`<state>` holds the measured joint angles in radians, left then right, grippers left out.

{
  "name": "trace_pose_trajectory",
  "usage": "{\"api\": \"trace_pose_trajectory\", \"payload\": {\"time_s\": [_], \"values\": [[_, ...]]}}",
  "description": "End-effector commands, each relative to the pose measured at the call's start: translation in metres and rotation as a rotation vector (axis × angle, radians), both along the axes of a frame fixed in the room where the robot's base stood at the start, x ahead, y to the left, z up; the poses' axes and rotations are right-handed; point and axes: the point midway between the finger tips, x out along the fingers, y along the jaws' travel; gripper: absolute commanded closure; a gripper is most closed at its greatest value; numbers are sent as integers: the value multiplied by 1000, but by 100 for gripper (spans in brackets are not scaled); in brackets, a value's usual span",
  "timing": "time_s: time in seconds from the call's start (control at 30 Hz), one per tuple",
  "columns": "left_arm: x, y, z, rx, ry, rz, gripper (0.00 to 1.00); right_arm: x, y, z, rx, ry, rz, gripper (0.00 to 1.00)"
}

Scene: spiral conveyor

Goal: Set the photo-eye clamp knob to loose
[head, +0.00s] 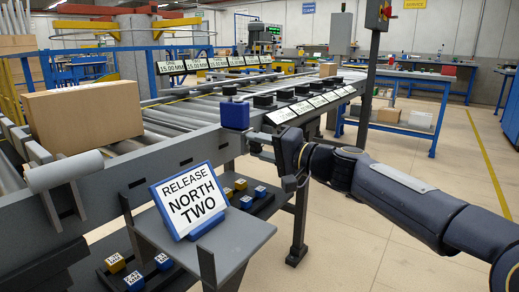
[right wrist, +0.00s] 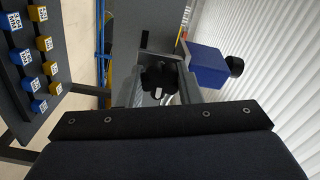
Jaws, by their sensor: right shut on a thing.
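A blue photo-eye block (head: 235,115) sits on the near side rail of the conveyor; it also shows in the right wrist view (right wrist: 208,65). A dark lobed knob (right wrist: 158,80) with a light slot-like mark lies beside the block, between the grey fingers of my right gripper (right wrist: 152,88). My right gripper (head: 262,143) reaches in from the right just below and right of the block in the head view. It is shut on the knob, which its arm and fingers hide in the head view. My left gripper is not in view.
A slanted sign (head: 189,200) reading "RELEASE NORTH TWO" stands on a grey shelf left of my right gripper. Yellow and blue labelled blocks lie below. A cardboard box (head: 82,113) rests on the rollers. Black knobs with label plates line the rail.

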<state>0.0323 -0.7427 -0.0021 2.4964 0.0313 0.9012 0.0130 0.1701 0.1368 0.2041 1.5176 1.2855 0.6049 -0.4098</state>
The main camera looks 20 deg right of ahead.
Motion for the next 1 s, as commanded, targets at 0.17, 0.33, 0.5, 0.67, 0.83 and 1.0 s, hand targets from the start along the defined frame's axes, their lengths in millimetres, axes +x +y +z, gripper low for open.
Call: {"api": "trace_pose_trajectory", "payload": {"time_s": [0.17, 0.33, 0.5, 0.67, 0.83, 1.0], "values": [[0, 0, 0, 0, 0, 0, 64, 0, 0, -1, -133, -101, 2, 91], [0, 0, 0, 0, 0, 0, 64, 0, 0, -1, -260, -200, 2, 91], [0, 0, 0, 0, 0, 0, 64, 0, 0, -2, -387, -300, 3, 91], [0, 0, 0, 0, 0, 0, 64, 0, 0, -2, -506, -393, 3, 91], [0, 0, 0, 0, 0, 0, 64, 0, 0, -2, -634, -493, 3, 91], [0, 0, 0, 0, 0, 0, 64, 1, 0, -2, -761, -592, 3, 91]]}}
